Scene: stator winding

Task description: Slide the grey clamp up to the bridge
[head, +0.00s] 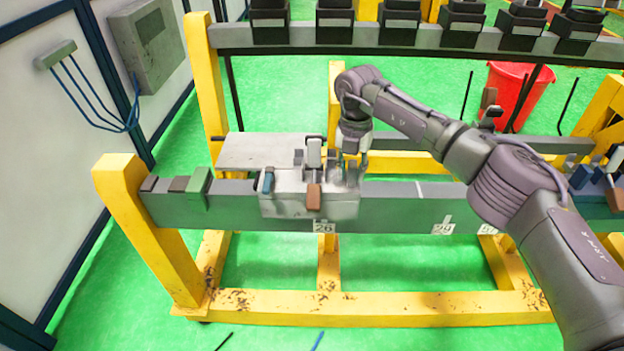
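A pale grey metal block (285,207) sits on the long grey-green beam (400,212), above a tag that reads 26. On the block stand an upright light grey lever (314,153), a brown handle (313,197) and a small blue handle (268,181). Small grey parts are crowded around the lever, and I cannot tell for sure which is the grey clamp or the bridge. My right gripper (352,164) points down at the block's right end, just right of the lever. Its fingers blend with the grey parts, so its grip is unclear. My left gripper is out of view.
A flat grey plate (262,150) lies behind the block. Green and dark pieces (198,187) sit at the beam's left end. A yellow frame (150,215) carries the beam. A red bin (515,88) stands behind. The beam between the block and tag 29 is clear.

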